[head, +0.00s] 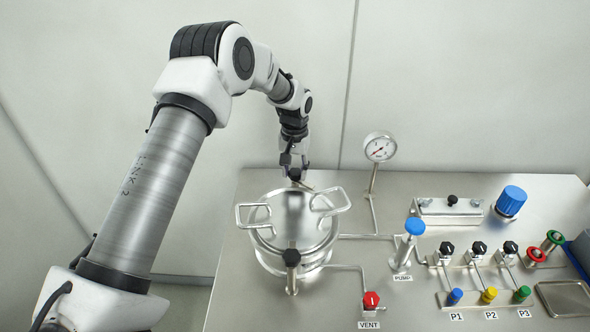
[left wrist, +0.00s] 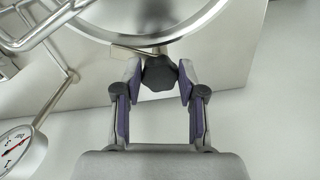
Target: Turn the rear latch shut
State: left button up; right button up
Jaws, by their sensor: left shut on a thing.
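The steel vessel with its round lid (head: 290,218) stands at the left of the steel bench; its rim also shows at the top of the left wrist view (left wrist: 120,20). The rear latch has a black knob (left wrist: 160,73) and a flat metal arm (left wrist: 138,52) by the lid's rim. My left gripper (head: 295,172) is behind the vessel. In the left wrist view its fingers (left wrist: 158,75) are shut on the black knob, one on each side. The front latch's black knob (head: 292,257) stands at the vessel's near side. My right gripper is not in view.
Two wire handles (head: 253,216) (head: 331,201) rise from the lid. A gauge (head: 380,147) on a stem stands right of the rear latch. A blue-topped push valve (head: 414,227), a red vent knob (head: 371,299) and several more knobs and valves fill the bench's right side.

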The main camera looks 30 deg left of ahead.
aim_at(295, 172)
pick_arm(q)
jog(key=m, duration=0.6)
jog(key=shift+s+a+f, duration=0.1)
jog(key=shift+a+f, duration=0.1)
jog(key=m, duration=0.6)
jog(key=shift+a+b, duration=0.1)
jog(key=shift+b, duration=0.25)
jog(key=o, duration=0.9)
jog(key=shift+o, duration=1.2)
jog(key=shift+w+m, duration=0.3)
notch_tip(295, 172, up, 12)
